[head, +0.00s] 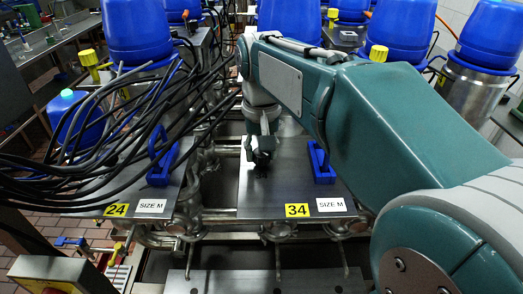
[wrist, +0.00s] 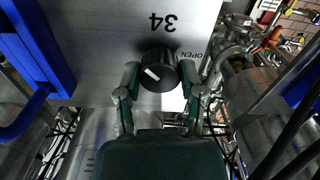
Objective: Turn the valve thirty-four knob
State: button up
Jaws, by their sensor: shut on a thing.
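The valve thirty-four knob (wrist: 158,71) is round and black with a white pointer mark. It sits on a grey metal plate (wrist: 98,50) marked "34" and "OPEN", both upside down in the wrist view. The pointer slants toward the upper left there. My gripper (wrist: 160,76) has one finger on each side of the knob and is shut on it. In the head view my gripper (head: 262,160) points down onto the plate (head: 262,197) behind the yellow 34 label (head: 297,210); the knob is mostly hidden there.
A blue handle (head: 319,162) stands on the plate just right of my gripper. Plate 24 (head: 116,210), with another blue handle (head: 162,160), lies to the left under a bundle of black cables (head: 95,135). Blue-capped valves (head: 138,30) stand behind.

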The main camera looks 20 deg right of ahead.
jog(key=shift+n, duration=0.5)
jog(key=o, duration=1.2)
jog(key=shift+f, duration=0.1)
jog(key=shift+c, duration=0.2)
jog(key=shift+a, duration=0.1)
notch_tip(320, 180, up, 12)
jog(key=shift+w, duration=0.1)
